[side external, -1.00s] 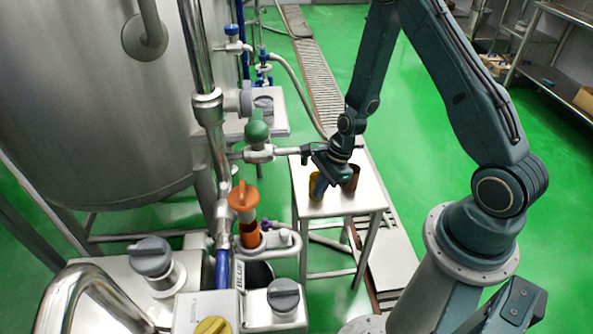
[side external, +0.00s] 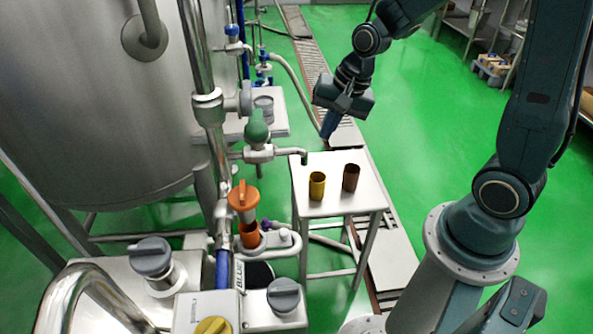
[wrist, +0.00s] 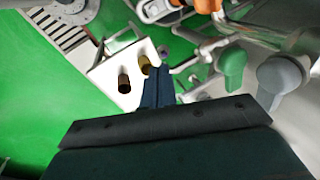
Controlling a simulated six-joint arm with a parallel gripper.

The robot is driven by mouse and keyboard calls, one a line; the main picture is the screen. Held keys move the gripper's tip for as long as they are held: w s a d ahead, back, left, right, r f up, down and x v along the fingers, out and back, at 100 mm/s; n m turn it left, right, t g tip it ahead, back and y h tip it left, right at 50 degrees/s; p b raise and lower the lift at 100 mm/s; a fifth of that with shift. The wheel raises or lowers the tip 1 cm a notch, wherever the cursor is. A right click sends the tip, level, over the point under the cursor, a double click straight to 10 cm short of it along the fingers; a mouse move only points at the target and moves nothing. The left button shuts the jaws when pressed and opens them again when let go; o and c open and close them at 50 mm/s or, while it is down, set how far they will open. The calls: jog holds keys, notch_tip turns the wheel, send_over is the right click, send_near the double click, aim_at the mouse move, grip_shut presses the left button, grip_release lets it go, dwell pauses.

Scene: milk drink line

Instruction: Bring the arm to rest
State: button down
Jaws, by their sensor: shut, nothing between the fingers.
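My gripper (side external: 328,124) hangs above and beyond the far edge of the small white table (side external: 335,205), pointing down. Its fingers are together with nothing between them. In the wrist view the shut fingers (wrist: 157,88) show at the centre. A yellow cup (side external: 317,187) and a brown cup (side external: 351,178) stand upright on the table, apart from each other and from my gripper. Both cups also show in the wrist view, the yellow one (wrist: 144,66) close beside the fingertips in the picture and the brown one (wrist: 124,84) to the left.
A large steel tank (side external: 90,100) fills the left. A green-handled valve (side external: 257,130) with a spout reaches toward the table. An orange-handled part (side external: 243,200) stands nearer. A slatted conveyor (side external: 312,65) runs behind. Open green floor (side external: 435,110) lies to the right.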

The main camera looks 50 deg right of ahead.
jog(key=s+a+r+n+t+h, duration=0.1)
jog(key=s+r+n+t, duration=0.1)
jog(key=s+r+n, duration=0.9)
jog(key=s+r, duration=0.3)
jog(key=s, duration=0.2)
jog(key=shift+a+r, duration=0.15)
jog(key=shift+a, duration=0.25)
